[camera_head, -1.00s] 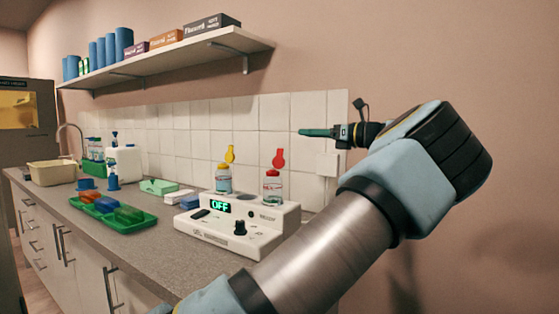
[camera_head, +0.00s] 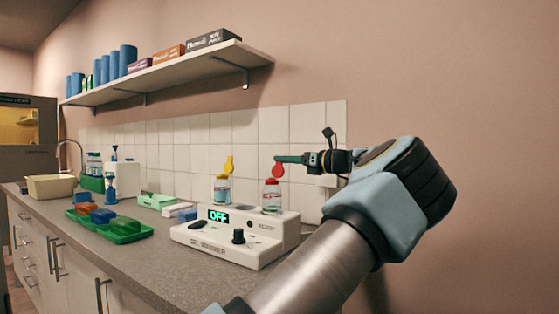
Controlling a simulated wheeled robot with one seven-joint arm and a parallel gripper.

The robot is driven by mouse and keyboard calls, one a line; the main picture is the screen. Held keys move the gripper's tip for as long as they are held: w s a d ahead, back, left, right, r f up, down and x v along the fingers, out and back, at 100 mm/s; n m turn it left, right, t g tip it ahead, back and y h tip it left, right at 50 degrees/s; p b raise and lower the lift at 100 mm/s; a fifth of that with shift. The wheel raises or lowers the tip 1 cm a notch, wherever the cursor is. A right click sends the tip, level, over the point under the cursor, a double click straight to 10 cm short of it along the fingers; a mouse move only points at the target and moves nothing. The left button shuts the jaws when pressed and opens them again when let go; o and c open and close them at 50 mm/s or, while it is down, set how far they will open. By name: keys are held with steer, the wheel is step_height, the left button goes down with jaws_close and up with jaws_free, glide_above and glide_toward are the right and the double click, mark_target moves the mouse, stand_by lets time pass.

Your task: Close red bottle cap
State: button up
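The red-capped bottle (camera_head: 271,201) stands upright on the right of the white device (camera_head: 225,246). Its red flip cap (camera_head: 278,170) is up, standing above the red neck. My gripper (camera_head: 283,159) reaches in from the right, with its teal fingers pointing left at the height of the cap. The fingers overlap the cap's upper part in this view; I cannot tell whether they touch it. They are seen side-on, so their opening is hidden.
A yellow-capped bottle (camera_head: 222,189), its cap also up, stands left of the red one on the device. A green tray (camera_head: 142,236) with coloured racks lies further left. The tiled wall (camera_head: 310,120) is close behind; a shelf (camera_head: 170,80) hangs above.

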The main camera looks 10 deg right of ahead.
steer(key=shift+x, duration=1.2)
steer(key=shift+c, duration=0.4)
jaws_close()
